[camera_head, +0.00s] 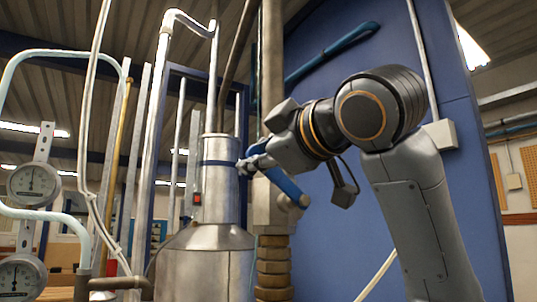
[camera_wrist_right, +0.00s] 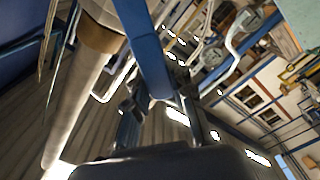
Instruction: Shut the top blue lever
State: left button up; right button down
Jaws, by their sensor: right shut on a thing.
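A blue lever (camera_head: 287,187) slants down to the right from beside the metal cylinder, in front of the pipe column. My right gripper (camera_head: 248,164) reaches in from the right and is shut on this blue lever near its upper left end. In the right wrist view the blue lever (camera_wrist_right: 150,62) comes down from the top, and its end lies between the fingers of my right gripper (camera_wrist_right: 155,112). A second, longer blue lever (camera_head: 330,53) sits higher up, slanting up to the right in front of the blue panel, apart from the gripper. My left gripper is not in view.
A metal cylinder (camera_head: 220,190) on a wide metal vessel (camera_head: 205,268) stands close left of the gripper. A vertical pipe column (camera_head: 272,90) stands behind it. Two round gauges (camera_head: 32,184) are at far left. A large blue panel (camera_head: 400,40) is behind my right arm.

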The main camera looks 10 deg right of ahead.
notch_tip(320, 180, down, 7)
jog(key=a+n+b, duration=0.2)
jog(key=n, duration=0.5)
jog(key=shift+s+r, duration=0.2)
jog(key=shift+s, duration=0.15)
jog(key=shift+a+f, duration=0.1)
jog(key=shift+f, duration=0.05)
jog(key=c, duration=1.1)
grip_release()
jog(key=shift+s, duration=0.1)
jog(key=v, duration=1.2)
